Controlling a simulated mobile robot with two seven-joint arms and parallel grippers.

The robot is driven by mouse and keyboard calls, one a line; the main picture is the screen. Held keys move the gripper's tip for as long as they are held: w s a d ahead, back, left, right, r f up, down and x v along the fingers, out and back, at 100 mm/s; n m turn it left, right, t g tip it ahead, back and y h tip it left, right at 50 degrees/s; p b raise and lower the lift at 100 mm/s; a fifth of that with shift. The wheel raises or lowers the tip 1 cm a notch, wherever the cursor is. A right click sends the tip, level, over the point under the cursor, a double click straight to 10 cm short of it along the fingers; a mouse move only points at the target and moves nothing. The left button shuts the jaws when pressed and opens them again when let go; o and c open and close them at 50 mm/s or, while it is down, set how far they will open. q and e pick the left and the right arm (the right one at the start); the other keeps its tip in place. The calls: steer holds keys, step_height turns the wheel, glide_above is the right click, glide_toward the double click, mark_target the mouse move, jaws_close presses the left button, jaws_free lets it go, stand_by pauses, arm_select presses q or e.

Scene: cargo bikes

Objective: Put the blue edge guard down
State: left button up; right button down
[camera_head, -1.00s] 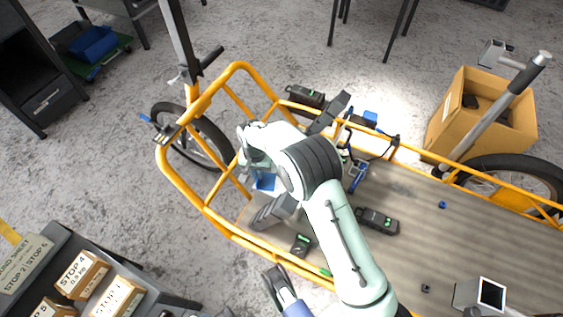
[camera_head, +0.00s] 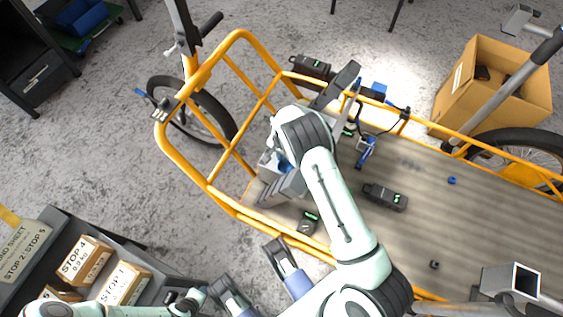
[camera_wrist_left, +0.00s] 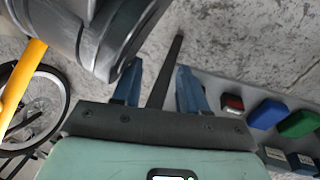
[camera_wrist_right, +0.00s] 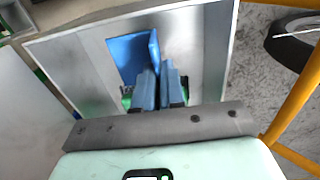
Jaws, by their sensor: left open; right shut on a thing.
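The blue edge guard (camera_wrist_right: 130,55) shows in the right wrist view as an angled blue piece at my right fingertips. My right gripper (camera_wrist_right: 159,80) is shut on it, in front of a grey metal panel (camera_wrist_right: 205,60). In the head view the guard (camera_head: 284,163) is a small blue patch, mostly hidden by my right wrist, over the front end of the cargo bike's bed (camera_head: 425,225). I cannot tell whether the guard touches the panel. My left gripper (camera_head: 256,275) is open and empty beside the bike; its spread fingers (camera_wrist_left: 160,88) show in the left wrist view.
The orange bike rail (camera_head: 225,202) runs around the bed. Black devices (camera_head: 385,197), a blue clamp (camera_head: 366,152) and a blue ring (camera_head: 452,180) lie on the bed. A cardboard box (camera_head: 490,90) stands beyond the far rail. Small labelled boxes (camera_head: 85,260) sit lower left.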

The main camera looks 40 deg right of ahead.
mark_target(288, 163)
step_height(288, 163, down, 5)
steer(key=shift+r+b, duration=0.15)
steer(key=shift+b, duration=0.45)
arm_select(q)
steer(key=s+f, duration=0.1)
steer(key=s+f+g, duration=0.1)
steer(key=shift+s+a+f, duration=0.1)
steer(key=shift+s+a, duration=0.05)
steer(key=shift+s, duration=0.2)
steer(key=shift+f, duration=0.1)
arm_select(e)
steer(key=c, duration=1.2)
jaws_free()
steer(key=shift+c, duration=0.2)
arm_select(q)
steer(key=shift+s, duration=0.2)
